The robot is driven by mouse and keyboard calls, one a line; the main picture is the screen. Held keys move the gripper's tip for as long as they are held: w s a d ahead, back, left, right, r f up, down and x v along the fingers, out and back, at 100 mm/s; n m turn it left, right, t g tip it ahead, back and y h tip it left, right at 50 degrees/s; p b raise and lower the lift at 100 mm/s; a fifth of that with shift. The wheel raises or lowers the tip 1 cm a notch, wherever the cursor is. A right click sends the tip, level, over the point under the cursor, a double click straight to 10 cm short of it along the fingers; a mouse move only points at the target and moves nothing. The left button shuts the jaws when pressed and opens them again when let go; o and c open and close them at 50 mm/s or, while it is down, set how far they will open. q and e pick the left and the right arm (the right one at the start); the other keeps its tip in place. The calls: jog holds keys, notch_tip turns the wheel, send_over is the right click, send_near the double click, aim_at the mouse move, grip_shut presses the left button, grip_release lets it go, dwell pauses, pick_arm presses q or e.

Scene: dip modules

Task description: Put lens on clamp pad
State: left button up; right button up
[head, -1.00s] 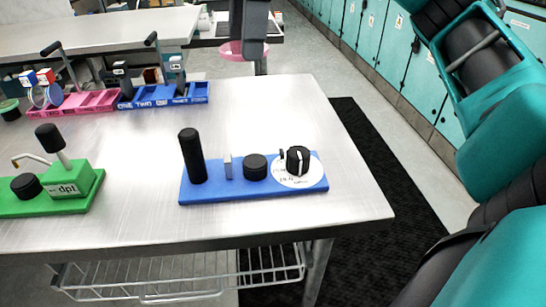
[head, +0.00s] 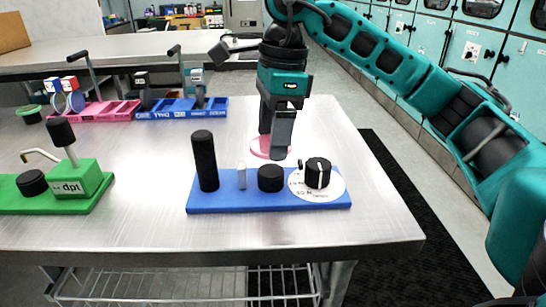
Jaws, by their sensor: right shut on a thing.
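A pink round lens (head: 262,148) is held nearly flat by my right gripper (head: 277,143), which points down and is shut on it. The fingers hide part of the lens. It appears just behind the blue base (head: 230,203); its height above the table is hard to judge. The short cylinder may be the clamp pad; I cannot tell surely. My left gripper is not in view.
A green "dpt" device (head: 78,184) with a lever stands at left. A pink rack (head: 105,111) with round discs and a blue rack (head: 182,113) stand at the table's back left. The steel table (head: 130,160) is clear between devices and racks.

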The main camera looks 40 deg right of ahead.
aim_at(273, 170)
notch_tip(273, 170, down, 4)
jog(key=shift+f+b, duration=0.1)
jog(key=shift+b, duration=0.25)
jog(key=shift+f, duration=0.15)
jog(key=o, duration=1)
